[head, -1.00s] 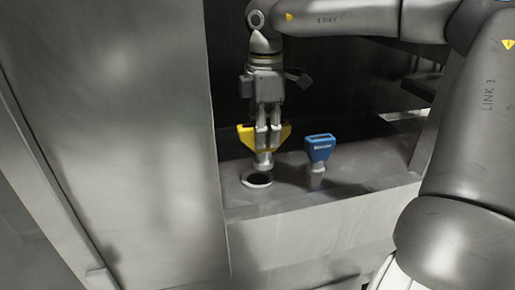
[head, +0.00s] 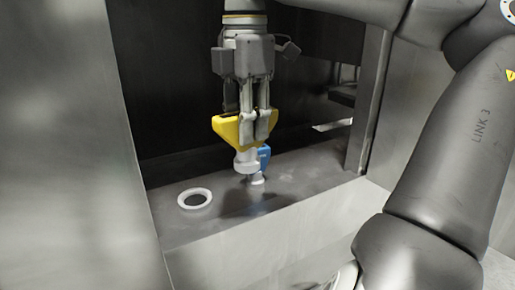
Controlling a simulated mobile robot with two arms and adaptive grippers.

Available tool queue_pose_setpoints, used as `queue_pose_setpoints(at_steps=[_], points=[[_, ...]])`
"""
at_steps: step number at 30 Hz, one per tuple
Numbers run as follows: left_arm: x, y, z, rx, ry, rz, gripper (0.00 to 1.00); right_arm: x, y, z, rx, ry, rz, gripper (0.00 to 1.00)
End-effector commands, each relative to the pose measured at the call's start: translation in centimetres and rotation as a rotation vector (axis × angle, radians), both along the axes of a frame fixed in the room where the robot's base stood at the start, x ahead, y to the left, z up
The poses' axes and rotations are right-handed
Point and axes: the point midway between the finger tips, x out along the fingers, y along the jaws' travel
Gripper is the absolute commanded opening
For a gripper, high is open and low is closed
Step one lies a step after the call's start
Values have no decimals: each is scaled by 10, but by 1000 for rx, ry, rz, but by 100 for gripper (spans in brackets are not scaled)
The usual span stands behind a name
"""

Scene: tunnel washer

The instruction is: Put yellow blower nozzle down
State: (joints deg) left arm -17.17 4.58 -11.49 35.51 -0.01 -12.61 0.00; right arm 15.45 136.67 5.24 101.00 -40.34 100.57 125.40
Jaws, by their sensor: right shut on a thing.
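The yellow blower nozzle (head: 226,130) has a flared yellow top and a grey round neck below. My right gripper (head: 254,130) points down and is shut on it. The nozzle hangs upright above the metal ledge, its lower end apart from the round hole with a pale ring (head: 195,198), which lies to its left and is empty. A blue nozzle (head: 264,157) stands on the ledge just behind the yellow one and is mostly hidden by it. My left gripper is not in view.
The grey metal ledge (head: 310,190) runs across the recess, and its right part is clear. A tall metal panel (head: 60,150) closes the left side. A metal wall (head: 370,100) stands at the right of the recess.

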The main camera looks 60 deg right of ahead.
Motion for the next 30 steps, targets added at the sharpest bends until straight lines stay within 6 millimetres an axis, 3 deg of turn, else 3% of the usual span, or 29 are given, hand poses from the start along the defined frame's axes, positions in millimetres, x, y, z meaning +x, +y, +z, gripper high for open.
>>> queue_pose_setpoints(at_steps=[30], points=[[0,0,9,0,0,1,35,-42,-97,3,-16,-4,1361,0]])
